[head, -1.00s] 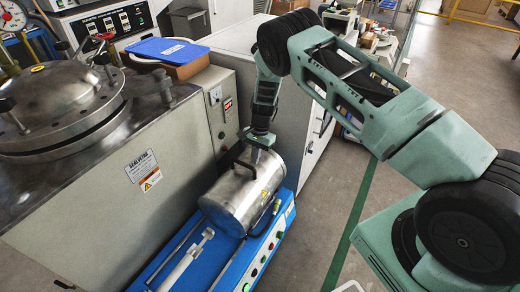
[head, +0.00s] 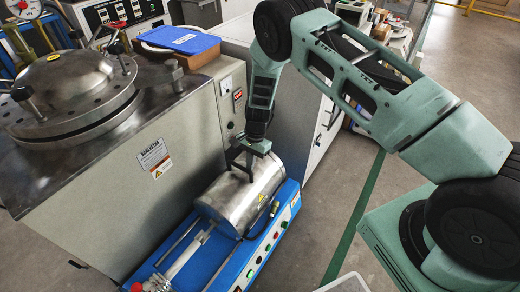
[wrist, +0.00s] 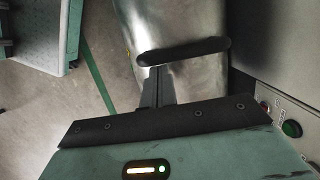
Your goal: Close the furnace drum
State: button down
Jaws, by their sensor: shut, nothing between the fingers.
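The furnace drum (head: 236,203) is a shiny silver cylinder lying over a blue machine base (head: 208,259). Its dark bar handle (wrist: 185,51) crosses the metal in the wrist view. My gripper (head: 250,168) is above the drum's top, at the handle. In the wrist view my gripper (wrist: 156,78) has its narrow dark fingers together, with the tips at the handle's near edge and nothing held. I cannot tell whether they touch the handle or the drum. The joint of the drum's halves is not clear from here.
A grey furnace cabinet (head: 130,190) with a round lidded vessel (head: 75,95) stands to the left. Coloured buttons (head: 268,247) line the base's front. Open floor (head: 335,200) with a green stripe lies to the right.

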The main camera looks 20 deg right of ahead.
jog(key=s+a+p, duration=0.1)
jog(key=s+a, duration=0.4)
jog(key=a, duration=0.3)
jog(key=s+a+p, duration=0.1)
jog(key=s+a, duration=0.5)
jog(key=a, duration=0.3)
jog(key=shift+s, duration=0.25)
jog(key=shift+a, duration=0.15)
jog(key=w+d, duration=0.1)
jog(key=w+d+f, duration=0.1)
jog(key=d, duration=0.1)
jog(key=shift+d, duration=0.15)
jog(key=v, duration=1)
jog(key=shift+w+d+p, duration=0.2)
jog(key=shift+w+p, duration=0.05)
jog(key=shift+p, duration=0.1)
jog(key=shift+r, duration=0.15)
